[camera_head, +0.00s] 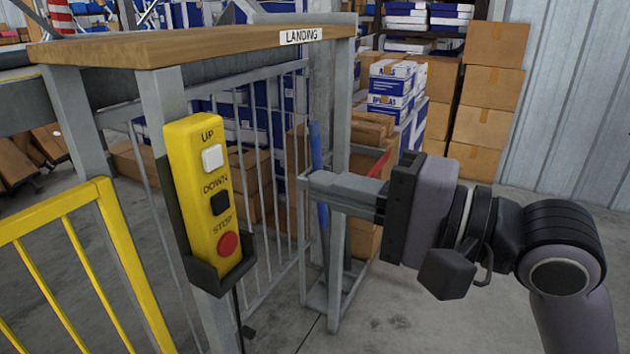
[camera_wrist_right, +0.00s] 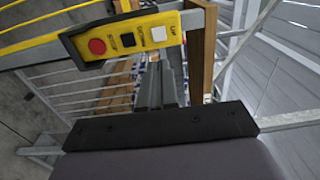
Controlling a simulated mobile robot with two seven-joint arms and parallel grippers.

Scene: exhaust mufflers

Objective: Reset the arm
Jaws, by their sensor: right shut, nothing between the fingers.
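My right gripper (camera_head: 305,180) reaches in from the right in the head view, its fingers shut and empty, pointing left. It also shows in the right wrist view (camera_wrist_right: 155,65), where its fingers point toward the yellow control box. The yellow control box (camera_head: 205,200) has a white UP button (camera_head: 212,157), a black DOWN button (camera_head: 220,203) and a red STOP button (camera_head: 228,244). It sits in a dark holder on a grey post, left of the fingertips. The box also shows in the wrist view (camera_wrist_right: 125,40). In the head view the fingertips appear apart from it. My left gripper is not in view.
A wooden beam labelled LANDING (camera_head: 200,43) tops a grey railing (camera_head: 265,115). A yellow barrier (camera_head: 75,240) stands at the left. Cardboard boxes (camera_head: 485,105) are stacked behind.

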